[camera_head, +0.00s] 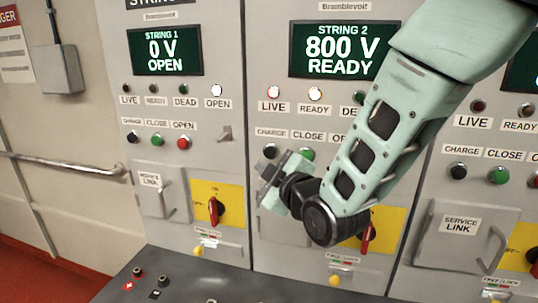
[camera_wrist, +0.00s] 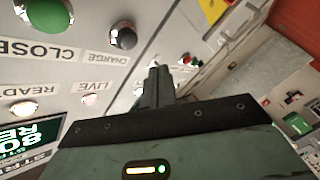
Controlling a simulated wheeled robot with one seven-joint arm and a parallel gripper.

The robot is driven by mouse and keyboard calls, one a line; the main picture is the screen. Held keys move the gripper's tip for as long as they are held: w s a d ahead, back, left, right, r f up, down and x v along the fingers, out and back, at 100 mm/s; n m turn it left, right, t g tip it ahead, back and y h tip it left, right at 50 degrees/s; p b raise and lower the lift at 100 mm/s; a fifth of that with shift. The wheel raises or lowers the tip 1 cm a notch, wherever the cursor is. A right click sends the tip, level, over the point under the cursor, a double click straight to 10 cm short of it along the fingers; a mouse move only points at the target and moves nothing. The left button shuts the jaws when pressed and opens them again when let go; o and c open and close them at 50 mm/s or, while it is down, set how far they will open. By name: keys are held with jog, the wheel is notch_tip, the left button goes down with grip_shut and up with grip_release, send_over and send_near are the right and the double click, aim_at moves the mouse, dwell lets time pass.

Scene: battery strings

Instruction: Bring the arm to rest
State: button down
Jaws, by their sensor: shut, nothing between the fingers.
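My gripper (camera_wrist: 157,88) is shut and empty; its dark fingers meet in the middle of the wrist view. My arm hides part of the String 2 panel. The String 2 display (camera_head: 340,50) reads 800 V READY, with its live lamp (camera_head: 273,92) and ready lamp (camera_head: 315,93) lit. I cannot tell whether the fingers touch the panel.
The String 1 display (camera_head: 166,51) reads 0 V OPEN. Its red-handled switch (camera_head: 215,208) sits on a yellow plate. A service link cover (camera_head: 459,232) is at the right. A dark ledge (camera_head: 185,275) with terminals runs below. A handrail (camera_head: 70,167) lines the left wall.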

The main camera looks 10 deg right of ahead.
jog(key=s+f+m+g+h+b, duration=0.25)
jog(key=s+f+g+b, duration=0.25)
jog(key=s+f+g, duration=0.5)
jog(key=s+d+f+m+g+h+b, duration=0.2)
jog(key=s+d+f+g, duration=0.1)
jog(key=s, duration=0.7)
jog(key=s+d+f+m+g+h+b, duration=0.1)
jog(key=s+d+f, duration=0.3)
jog(key=s, duration=0.6)
jog(key=shift+s+d+f+m+g+h+b, duration=0.2)
jog(key=shift+s+d+m+g+h+b, duration=0.25)
jog(key=shift+g, duration=0.45)
